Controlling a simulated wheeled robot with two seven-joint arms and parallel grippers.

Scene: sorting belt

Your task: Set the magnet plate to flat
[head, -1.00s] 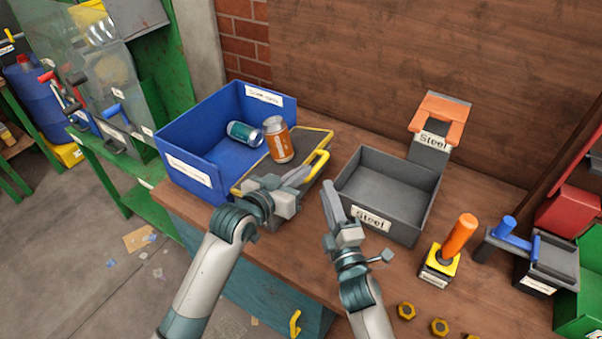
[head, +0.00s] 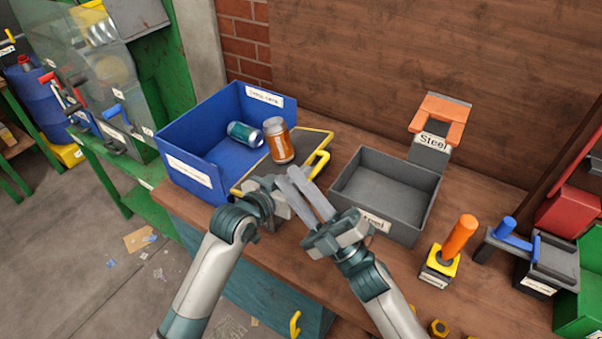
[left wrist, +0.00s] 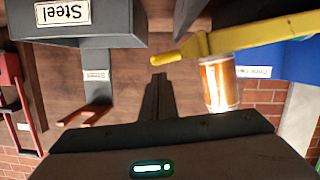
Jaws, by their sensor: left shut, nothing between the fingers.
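The magnet plate (head: 313,140) appears to be the dark panel with yellow edges and a yellow handle (head: 319,165), at the right side of the blue bin. I cannot tell its exact tilt. An orange can (head: 279,146) stands at the plate, and a teal can (head: 243,133) lies on its side behind it by the bin. My left gripper (left wrist: 158,80) is shut and empty, close to the yellow handle (left wrist: 200,47) in the left wrist view. In the head view its fingers are largely hidden. My right gripper (head: 287,178) is open, its fingers crossing in front of the left one.
The blue bin (head: 195,155) is behind the left gripper. A grey "Steel" tray (head: 345,200) stands just right of the right gripper. An orange-knobbed lever (head: 460,236) and a blue-handled box (head: 512,236) are farther right on the bench.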

